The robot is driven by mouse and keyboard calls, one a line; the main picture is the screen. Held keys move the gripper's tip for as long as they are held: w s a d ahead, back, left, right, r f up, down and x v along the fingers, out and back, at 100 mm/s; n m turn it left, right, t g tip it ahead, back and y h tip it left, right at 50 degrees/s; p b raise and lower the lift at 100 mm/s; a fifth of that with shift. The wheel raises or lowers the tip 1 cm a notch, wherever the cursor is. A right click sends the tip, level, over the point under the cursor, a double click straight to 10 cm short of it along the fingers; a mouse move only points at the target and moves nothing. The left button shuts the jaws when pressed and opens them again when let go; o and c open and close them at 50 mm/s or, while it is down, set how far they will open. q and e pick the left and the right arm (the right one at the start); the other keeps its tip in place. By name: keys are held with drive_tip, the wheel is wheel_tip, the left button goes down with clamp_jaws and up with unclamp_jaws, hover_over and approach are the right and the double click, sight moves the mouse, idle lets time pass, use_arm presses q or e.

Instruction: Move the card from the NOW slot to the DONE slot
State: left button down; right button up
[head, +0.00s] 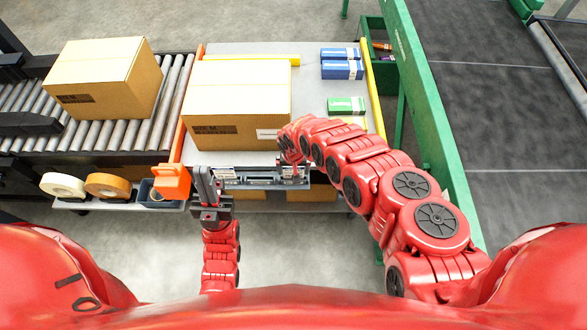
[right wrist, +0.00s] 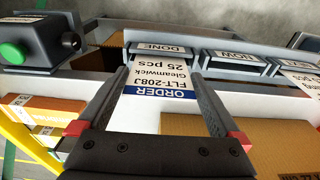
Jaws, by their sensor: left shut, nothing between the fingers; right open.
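The card (right wrist: 158,76), white with a blue ORDER band, stands at the DONE slot (right wrist: 163,48) in the right wrist view, where its print appears upside down. My right gripper (right wrist: 160,82) is open, with one finger on each side of the card. The NOW slot (right wrist: 237,56) is beside it, and no card shows there. In the head view the card rack (head: 255,178) is at the table's front edge, its right end partly hidden by my right arm. My left gripper (head: 206,180) is shut and empty at the rack's left end.
A large carton (head: 235,105) stands on the table behind the rack. Another carton (head: 105,75) is on the roller conveyor (head: 165,115). Blue boxes (head: 342,69) and a green box (head: 346,105) lie at the right. Tape rolls (head: 107,185) and an orange holder (head: 172,182) are at the left.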

wheel_tip(320, 180, up, 16)
drive_tip(key=s+p, duration=0.2)
drive_tip(key=p, duration=1.2)
drive_tip(key=shift+r, duration=0.25)
